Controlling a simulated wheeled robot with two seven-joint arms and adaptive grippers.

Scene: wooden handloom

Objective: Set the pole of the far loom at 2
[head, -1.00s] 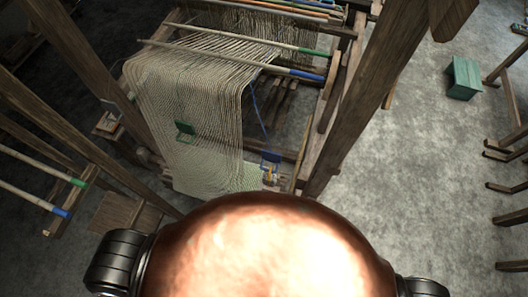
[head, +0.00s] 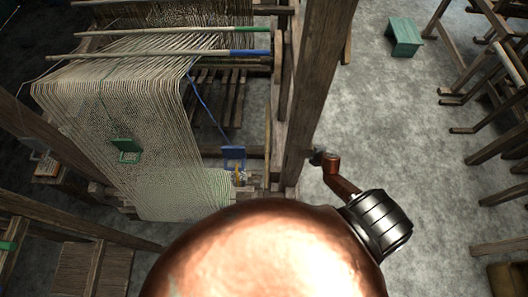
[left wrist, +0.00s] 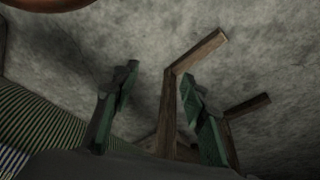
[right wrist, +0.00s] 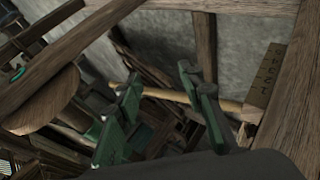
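In the right wrist view a pale round wooden pole (right wrist: 231,104) runs past my right gripper (right wrist: 160,82) towards a board with dark number-like marks (right wrist: 268,80). I cannot read for certain which mark the pole's end is at. The right gripper's green-padded fingers are apart, with the pole showing between and beyond them; contact cannot be told. In the head view my right arm reaches to a wooden loom post, and its gripper cannot be made out. My left gripper (left wrist: 160,78) is open and empty above the grey floor.
A loom with pale warp threads (head: 130,110) fills the head view's left, crossed by poles with green (head: 240,30) and blue (head: 248,54) ends. A thick upright post (head: 312,90) stands beside it. A green stool (head: 404,36) and wooden frames are at right, with bare floor between.

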